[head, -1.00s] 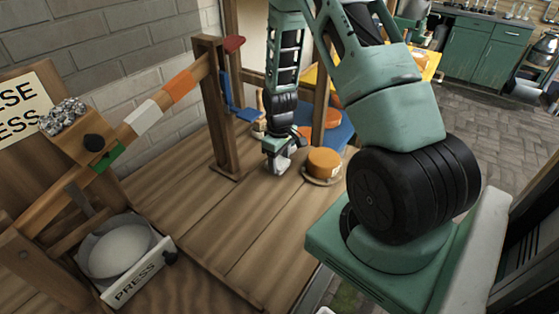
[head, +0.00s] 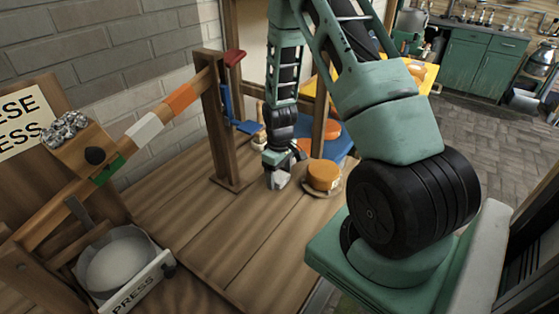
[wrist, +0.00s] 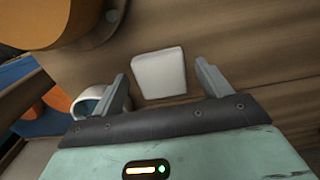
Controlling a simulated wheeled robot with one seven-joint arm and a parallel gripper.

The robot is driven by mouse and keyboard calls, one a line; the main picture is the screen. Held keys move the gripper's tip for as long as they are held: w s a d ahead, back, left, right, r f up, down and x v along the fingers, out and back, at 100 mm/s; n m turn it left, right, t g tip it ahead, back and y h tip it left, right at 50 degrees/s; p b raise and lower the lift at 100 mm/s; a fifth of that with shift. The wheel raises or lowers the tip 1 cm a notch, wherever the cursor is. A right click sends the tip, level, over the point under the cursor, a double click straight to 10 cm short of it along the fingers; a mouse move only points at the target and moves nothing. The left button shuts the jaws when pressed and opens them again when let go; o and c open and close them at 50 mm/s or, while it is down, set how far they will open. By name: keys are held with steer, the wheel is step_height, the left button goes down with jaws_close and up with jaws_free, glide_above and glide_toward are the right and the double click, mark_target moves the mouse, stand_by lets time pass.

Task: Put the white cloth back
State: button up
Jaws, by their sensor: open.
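The white cloth (wrist: 160,73) looks like a small folded white block lying on the wooden top. In the wrist view it lies between and just beyond my fingertips, with a gap on each side. My gripper (wrist: 165,78) is open and empty, pointing down over it. In the head view my gripper (head: 277,170) is low over the tabletop, and a pale patch of the cloth (head: 280,182) shows below it. I cannot tell the exact height of the fingers above the wood.
An orange cheese wheel (head: 323,174) on a round board stands close to the right of my gripper. A wooden post (head: 228,150) rises to the left. The cheese press tub (head: 112,262) is at the lower left. The wooden top (head: 225,225) in front is clear.

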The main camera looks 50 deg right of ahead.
mark_target(280, 177)
step_height(280, 177, up, 12)
steer(key=b, duration=0.1)
steer(key=shift+f+b, duration=0.15)
steer(key=shift+b, duration=0.25)
stand_by(0.5)
